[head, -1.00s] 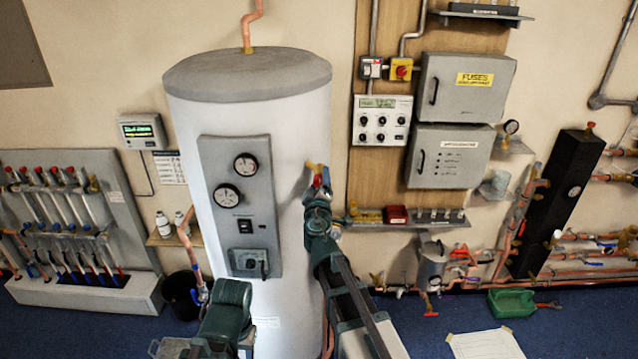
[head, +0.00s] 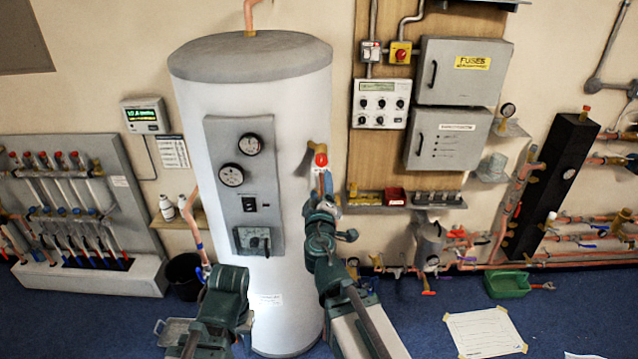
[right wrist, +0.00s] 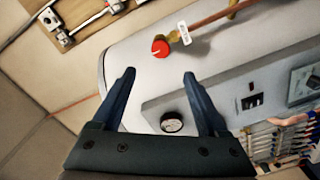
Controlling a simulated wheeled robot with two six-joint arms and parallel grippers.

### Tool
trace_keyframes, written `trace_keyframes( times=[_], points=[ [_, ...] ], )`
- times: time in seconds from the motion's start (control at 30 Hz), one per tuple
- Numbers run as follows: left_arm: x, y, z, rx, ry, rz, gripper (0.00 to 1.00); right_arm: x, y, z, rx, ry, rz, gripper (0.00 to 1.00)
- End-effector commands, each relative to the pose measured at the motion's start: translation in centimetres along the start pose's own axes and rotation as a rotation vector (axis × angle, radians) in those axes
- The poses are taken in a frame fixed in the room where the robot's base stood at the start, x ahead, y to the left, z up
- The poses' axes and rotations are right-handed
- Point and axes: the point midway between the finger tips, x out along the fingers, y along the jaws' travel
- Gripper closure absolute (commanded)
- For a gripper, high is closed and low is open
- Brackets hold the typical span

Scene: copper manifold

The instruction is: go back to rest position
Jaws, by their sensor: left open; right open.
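My right gripper (head: 326,183) is in front of the white cylinder (head: 280,120), just below a tap with a red knob (head: 320,159) on a brass fitting. In the right wrist view my right gripper (right wrist: 160,76) has its two fingers wide apart with nothing between them. The red knob (right wrist: 160,48) shows beyond the fingertips there, apart from them. My left arm stands folded low in front of the cylinder in the head view. Its jaws are hidden.
A panel with gauges (head: 243,190) is on the cylinder's front. A black bucket (head: 185,275) stands left of it. Grey fuse boxes (head: 463,70) hang on the wall to the right.

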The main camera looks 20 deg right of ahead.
Motion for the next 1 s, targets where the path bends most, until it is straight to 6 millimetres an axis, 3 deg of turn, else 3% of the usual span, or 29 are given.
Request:
trace_keyframes(
  times=[0.33,0.47,0.57,0.67,0.8,0.9,1.0],
  points=[
    [0.1,0.0,0.0,0.0,0.0,0.0,0.5,-0.1,-0.2,0.1,0.007,-0.008,0.0,0.23],
    [1.1,0.1,-0.1,0.001,0.0,0.0,0.5,-0.6,-1.7,1.9,0.072,-0.1,-0.004,0.23],
    [2.4,0.2,-0.2,0.002,0.0,0.0,0.5,-1.8,-4.8,4.8,0.163,-0.261,-0.044,0.23],
    [3.8,0.3,-0.2,0.003,0.0,-0.001,0.5,-4.3,-9.6,7.8,0.247,-0.464,-0.147,0.23],
    [5.5,0.5,-0.3,0.005,0.0,-0.001,0.5,-9.9,-17.5,10.5,0.31,-0.734,-0.382,0.23],
    [6.4,0.6,-0.4,0.006,0.0,-0.001,0.5,-14.7,-22.3,10.9,0.316,-0.883,-0.577,0.23],
    [7.2,0.7,-0.4,0.007,0.0,-0.001,0.5,-19.2,-25.8,10.7,0.3,-0.992,-0.762,0.23]
  ],
)
